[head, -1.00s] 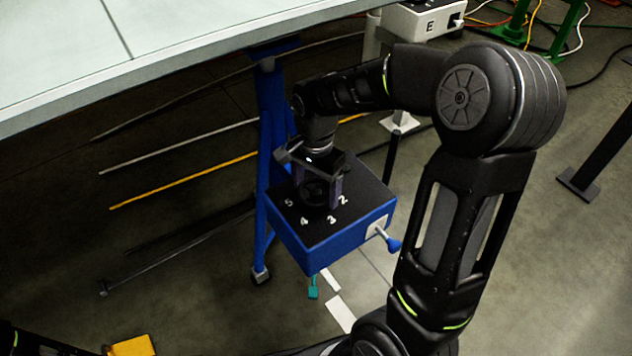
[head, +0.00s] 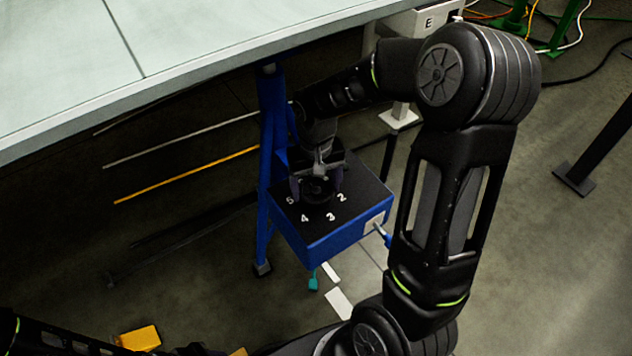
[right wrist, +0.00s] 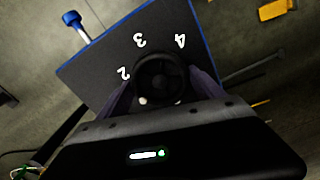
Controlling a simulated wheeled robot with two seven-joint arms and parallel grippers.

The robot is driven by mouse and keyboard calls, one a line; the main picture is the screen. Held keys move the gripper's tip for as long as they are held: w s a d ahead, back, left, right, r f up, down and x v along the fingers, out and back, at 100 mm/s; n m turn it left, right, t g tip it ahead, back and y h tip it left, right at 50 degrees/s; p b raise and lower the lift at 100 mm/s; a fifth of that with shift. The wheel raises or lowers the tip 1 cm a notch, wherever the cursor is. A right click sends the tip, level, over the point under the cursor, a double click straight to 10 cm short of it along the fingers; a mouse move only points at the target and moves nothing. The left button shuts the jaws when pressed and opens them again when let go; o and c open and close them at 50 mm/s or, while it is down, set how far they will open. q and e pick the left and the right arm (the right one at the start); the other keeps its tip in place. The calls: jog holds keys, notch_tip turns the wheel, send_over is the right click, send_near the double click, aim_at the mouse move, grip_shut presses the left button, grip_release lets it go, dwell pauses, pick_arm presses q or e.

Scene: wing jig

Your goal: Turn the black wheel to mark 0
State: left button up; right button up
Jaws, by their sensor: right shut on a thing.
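The black wheel (head: 318,189) sits on the dark top of a blue box (head: 330,240) with white numbers around it. The numbers 2, 3, 4 and 5 show in the head view; mark 0 is not visible. My right gripper (head: 317,184) comes down over the wheel and is shut on it. In the right wrist view the wheel (right wrist: 160,77) lies between the two fingers (right wrist: 163,95), with 2, 3 and 4 beyond it. A small pale spot shows on its near rim. My left gripper is not in view; only part of my left arm shows at the lower left.
A pale panel (head: 200,50) spans the upper left, above the box. A blue post (head: 272,130) stands beside the box. A blue-knobbed lever is on the box's right side. A grey box marked E (head: 425,22) stands behind. Yellow blocks (head: 138,338) lie lower left.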

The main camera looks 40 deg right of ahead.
jog(key=n+p, duration=0.2)
jog(key=n, duration=0.5)
jog(key=shift+r+p, duration=0.1)
jog(key=shift+p, duration=0.2)
jog(key=n+p, duration=0.1)
jog(key=n, duration=0.3)
jog(key=shift+n+p, duration=0.9)
jog(key=shift+n, duration=0.8)
jog(key=o, duration=1.4)
